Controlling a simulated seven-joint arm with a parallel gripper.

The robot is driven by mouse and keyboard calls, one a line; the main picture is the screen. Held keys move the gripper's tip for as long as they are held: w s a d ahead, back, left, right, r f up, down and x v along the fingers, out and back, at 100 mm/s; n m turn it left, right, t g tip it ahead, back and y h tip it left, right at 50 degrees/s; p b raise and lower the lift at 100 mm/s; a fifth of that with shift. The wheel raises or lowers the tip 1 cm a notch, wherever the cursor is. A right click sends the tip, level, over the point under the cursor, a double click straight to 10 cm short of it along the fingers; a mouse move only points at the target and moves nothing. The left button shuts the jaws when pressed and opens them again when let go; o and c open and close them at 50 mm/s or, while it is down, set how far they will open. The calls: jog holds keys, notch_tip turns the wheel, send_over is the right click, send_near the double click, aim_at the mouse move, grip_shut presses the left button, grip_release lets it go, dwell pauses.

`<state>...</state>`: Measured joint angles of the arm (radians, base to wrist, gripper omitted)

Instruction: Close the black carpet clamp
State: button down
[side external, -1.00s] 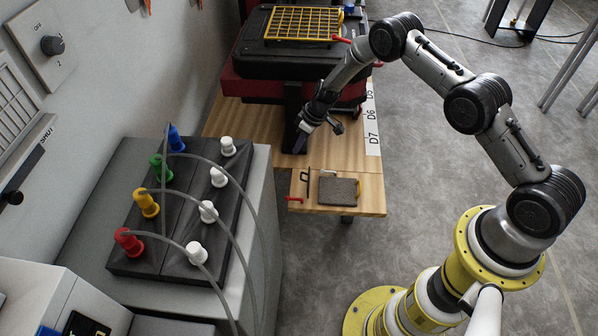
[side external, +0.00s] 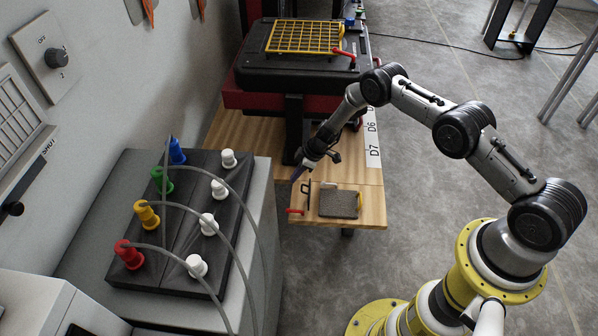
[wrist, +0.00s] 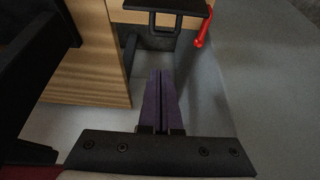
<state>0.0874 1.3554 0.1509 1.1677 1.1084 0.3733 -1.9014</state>
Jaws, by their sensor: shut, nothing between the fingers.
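The dark grey carpet square (side external: 339,204) lies on the small wooden board at the front of the bench. The black carpet clamp (side external: 306,187) is a thin black frame that seems to stand raised at the carpet's left, off the carpet. In the wrist view a black bar with a loop (wrist: 166,22), likely this clamp, is at the top. My gripper (side external: 295,174) is shut and empty, just behind and left of the clamp. In the wrist view its purple fingers (wrist: 160,76) lie side by side below the loop, with a gap in the picture.
A red lever (side external: 295,211) is at the board's left edge, near the clamp; it also shows in the wrist view (wrist: 203,28). A black machine with a yellow grid (side external: 305,38) stands behind. A grey cabinet with coloured valves (side external: 160,180) is at the left.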

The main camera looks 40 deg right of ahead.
notch_tip(320, 180, down, 5)
jog(key=shift+r, duration=0.15)
jog(key=shift+s+d+r, duration=0.15)
jog(key=shift+s+d, duration=0.35)
jog(key=shift+s, duration=0.05)
